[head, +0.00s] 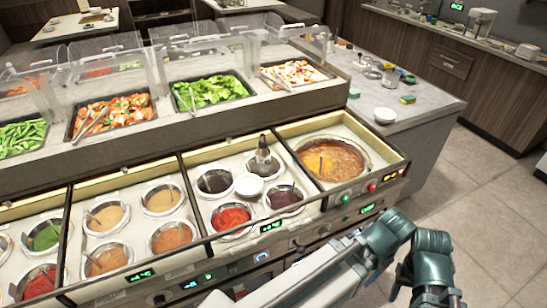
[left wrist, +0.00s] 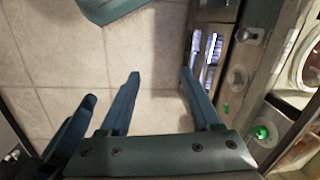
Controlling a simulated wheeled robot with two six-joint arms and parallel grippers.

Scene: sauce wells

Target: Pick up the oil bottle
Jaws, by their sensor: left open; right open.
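The likely oil bottle (head: 263,152), a dark bottle with a narrow top, stands upright at a dark sauce well (head: 267,167) in the counter's third bay. Its lower part is hard to make out. My left gripper (left wrist: 160,74) is open and empty in the left wrist view, over the tiled floor beside the counter front. The bottle does not show in that view.
Wells of red sauce (head: 231,216) and dark sauce (head: 285,197) and a white bowl (head: 249,185) surround the bottle. A large soup pot (head: 333,160) is to its right. Food trays under clear guards stand behind. Floor (head: 490,200) is clear at right.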

